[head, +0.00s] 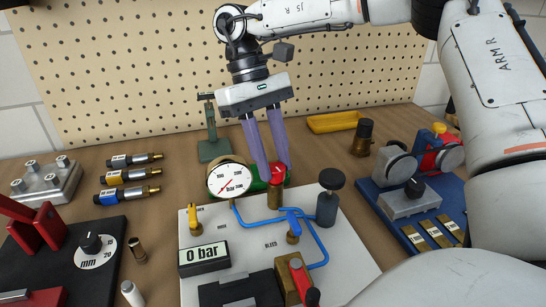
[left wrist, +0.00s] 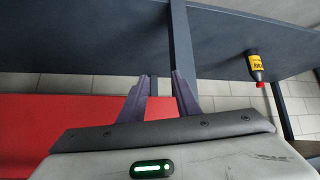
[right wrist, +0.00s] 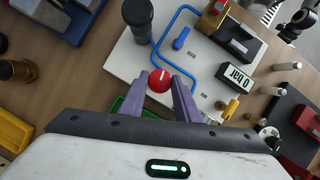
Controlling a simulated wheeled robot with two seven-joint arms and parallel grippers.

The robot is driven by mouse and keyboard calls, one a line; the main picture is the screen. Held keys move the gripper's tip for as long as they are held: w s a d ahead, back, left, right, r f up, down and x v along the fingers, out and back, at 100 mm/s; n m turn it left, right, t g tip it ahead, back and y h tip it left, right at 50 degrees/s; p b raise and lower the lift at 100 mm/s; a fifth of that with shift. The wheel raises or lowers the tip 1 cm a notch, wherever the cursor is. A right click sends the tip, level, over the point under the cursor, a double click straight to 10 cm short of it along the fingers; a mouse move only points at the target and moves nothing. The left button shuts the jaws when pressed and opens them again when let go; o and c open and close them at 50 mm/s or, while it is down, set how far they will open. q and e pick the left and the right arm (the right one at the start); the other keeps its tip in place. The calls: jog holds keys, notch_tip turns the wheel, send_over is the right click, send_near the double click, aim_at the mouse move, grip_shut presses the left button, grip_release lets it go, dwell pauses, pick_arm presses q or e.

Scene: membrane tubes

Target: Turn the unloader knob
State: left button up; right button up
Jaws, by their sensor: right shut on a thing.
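The red unloader knob (head: 278,171) sits at the back of a white panel (head: 350,262), beside a round pressure gauge (head: 230,179). My right gripper (head: 277,168) comes down from above, with its purple fingers on either side of the knob. In the right wrist view the red knob (right wrist: 160,79), with a white mark on top, lies between the fingertips, and they are shut on it. A display (head: 204,254) on the panel reads 0 bar. My left gripper (left wrist: 160,78) shows only in the left wrist view, its fingers apart with nothing between them.
Blue tubing (head: 315,238) runs across the panel past a blue-handled valve (head: 293,222) and a black-topped knob (head: 331,181). A green stand (head: 211,148) is behind the gauge. A yellow tray (head: 333,122) lies at the back. A blue base with parts (head: 390,217) is on the right.

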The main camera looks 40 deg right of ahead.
jog(key=o, duration=0.8)
jog(key=shift+c, duration=0.2)
jog(key=p+v, duration=0.1)
jog(key=v, duration=0.9)
jog(key=shift+r, duration=0.2)
